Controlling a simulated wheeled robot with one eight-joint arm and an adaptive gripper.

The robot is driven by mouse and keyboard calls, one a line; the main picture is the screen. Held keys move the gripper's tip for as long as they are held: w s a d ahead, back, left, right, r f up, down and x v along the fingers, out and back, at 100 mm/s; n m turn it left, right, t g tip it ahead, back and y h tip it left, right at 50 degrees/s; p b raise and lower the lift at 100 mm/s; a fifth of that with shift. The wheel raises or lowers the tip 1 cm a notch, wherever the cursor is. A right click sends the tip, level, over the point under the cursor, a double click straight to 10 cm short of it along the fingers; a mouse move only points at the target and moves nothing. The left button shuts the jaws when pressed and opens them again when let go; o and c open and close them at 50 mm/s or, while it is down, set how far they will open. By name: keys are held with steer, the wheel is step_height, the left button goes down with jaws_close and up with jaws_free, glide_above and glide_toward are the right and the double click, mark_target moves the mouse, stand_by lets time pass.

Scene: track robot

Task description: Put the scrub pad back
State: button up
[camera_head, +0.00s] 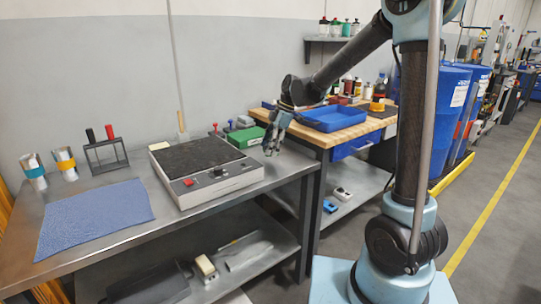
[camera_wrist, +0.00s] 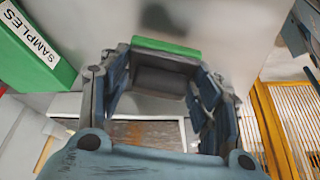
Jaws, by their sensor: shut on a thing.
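The scrub pad (camera_wrist: 165,80) is a dark grey block with a green edge strip, seen between my fingers in the wrist view. My gripper (camera_head: 272,149) is shut on it, above the right end of the metal bench (camera_head: 120,217) in the head view. The gripper is beside the green box (camera_head: 246,137), whose SAMPLES label shows in the wrist view. The pad is too small or hidden to make out in the head view. I cannot tell whether it touches the bench.
A dark-topped machine (camera_head: 205,162) stands on the bench, left of my gripper. A blue mat (camera_head: 95,217), a small rack (camera_head: 105,155) and two cups lie further left. The wooden bench with a blue tray (camera_head: 333,118) is at right. Several items sit on the lower shelf.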

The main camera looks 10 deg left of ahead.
steer(key=shift+f, duration=1.65)
steer(key=o, duration=1.1)
steer(key=shift+r, duration=0.1)
